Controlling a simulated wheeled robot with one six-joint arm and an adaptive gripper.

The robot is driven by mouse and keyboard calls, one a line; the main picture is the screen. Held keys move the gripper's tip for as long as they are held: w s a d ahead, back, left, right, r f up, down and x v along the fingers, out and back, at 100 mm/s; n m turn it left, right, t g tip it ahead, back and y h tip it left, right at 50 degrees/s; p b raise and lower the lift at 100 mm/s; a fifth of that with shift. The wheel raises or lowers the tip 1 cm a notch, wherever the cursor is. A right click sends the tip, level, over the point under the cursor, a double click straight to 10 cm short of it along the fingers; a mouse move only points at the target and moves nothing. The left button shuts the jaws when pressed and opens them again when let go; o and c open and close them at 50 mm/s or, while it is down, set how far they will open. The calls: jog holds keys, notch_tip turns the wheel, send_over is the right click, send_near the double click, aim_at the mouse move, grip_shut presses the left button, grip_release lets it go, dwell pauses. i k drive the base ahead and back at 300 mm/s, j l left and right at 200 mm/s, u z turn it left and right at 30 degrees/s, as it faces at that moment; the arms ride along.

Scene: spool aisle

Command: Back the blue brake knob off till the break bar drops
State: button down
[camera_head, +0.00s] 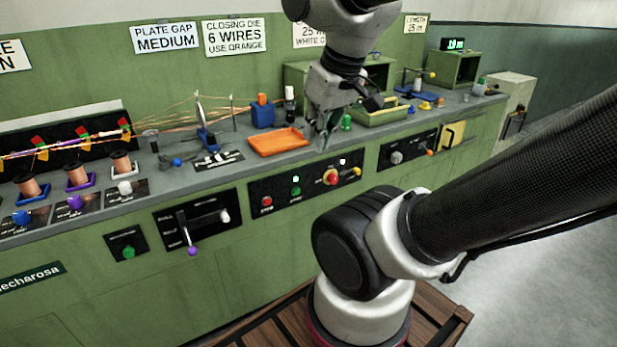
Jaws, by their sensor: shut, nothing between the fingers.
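A blue knob (22,217) sits on a dark labelled plate at the bench's left front, below a copper spool (27,187) on a blue base. Purple (75,203) and white (125,187) knobs stand to its right in the same row. Above the spools, small red, green and yellow pieces (40,148) hang along the wires; I cannot tell which is the break bar for the blue knob. My gripper (323,143) points down, shut and empty, over the bench right of the orange tray, far right of the blue knob.
A lever with a purple ball (192,250) juts from the front panel.

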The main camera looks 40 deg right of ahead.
aim_at(21, 217)
jog(key=z, duration=0.6)
jog(key=u, duration=1.45)
